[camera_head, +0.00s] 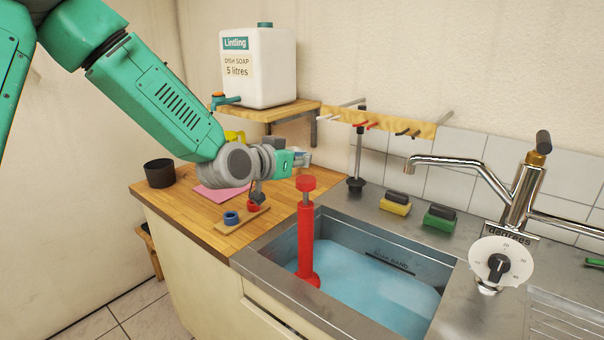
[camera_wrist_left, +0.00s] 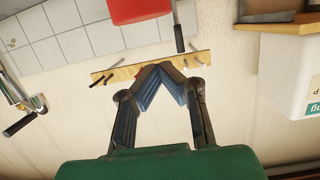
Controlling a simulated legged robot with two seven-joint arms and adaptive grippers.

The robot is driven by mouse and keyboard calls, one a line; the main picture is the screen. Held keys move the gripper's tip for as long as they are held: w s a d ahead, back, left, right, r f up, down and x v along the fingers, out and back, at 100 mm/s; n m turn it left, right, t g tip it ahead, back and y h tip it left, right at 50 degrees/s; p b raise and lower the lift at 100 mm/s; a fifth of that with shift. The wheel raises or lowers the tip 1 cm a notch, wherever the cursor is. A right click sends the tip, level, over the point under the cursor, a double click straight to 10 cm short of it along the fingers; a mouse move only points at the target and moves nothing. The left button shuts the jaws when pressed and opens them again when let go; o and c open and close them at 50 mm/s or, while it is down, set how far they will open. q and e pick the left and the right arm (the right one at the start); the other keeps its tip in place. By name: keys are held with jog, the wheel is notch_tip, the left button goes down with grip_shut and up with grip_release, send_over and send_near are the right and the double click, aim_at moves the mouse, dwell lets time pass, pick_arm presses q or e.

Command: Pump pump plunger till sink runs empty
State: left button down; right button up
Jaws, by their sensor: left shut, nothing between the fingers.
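The red pump (camera_head: 306,237) stands upright in the left corner of the steel sink, its foot in the water. Its red plunger knob (camera_head: 305,183) sits on top, above the rim. The sink (camera_head: 357,219) holds bluish water (camera_head: 375,290), and a dark band marked on its back wall shows above the water. My left gripper (camera_head: 306,159) is shut and empty, just above and behind the knob in the picture, apparently not touching it. In the left wrist view its fingertips (camera_wrist_left: 161,70) meet, and a red block (camera_wrist_left: 138,9), apparently the knob, shows beyond them.
A chrome tap (camera_head: 515,195) with a dial rises at the right. Yellow (camera_head: 396,206) and green (camera_head: 439,220) sponges lie behind the sink. A peg rail (camera_head: 385,124) and soap canister (camera_head: 258,70) are at the wall. A black cup (camera_head: 159,173) stands on the wooden counter.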

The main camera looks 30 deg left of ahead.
aim_at(301, 190)
pick_arm(q)
jog(key=shift+s+f, duration=0.2)
jog(key=shift+f, duration=1.7)
notch_tip(301, 190, down, 4)
jog(key=b, duration=0.3)
jog(key=shift+f, duration=0.25)
jog(key=shift+s+r, duration=0.1)
jog(key=shift+s, duration=0.05)
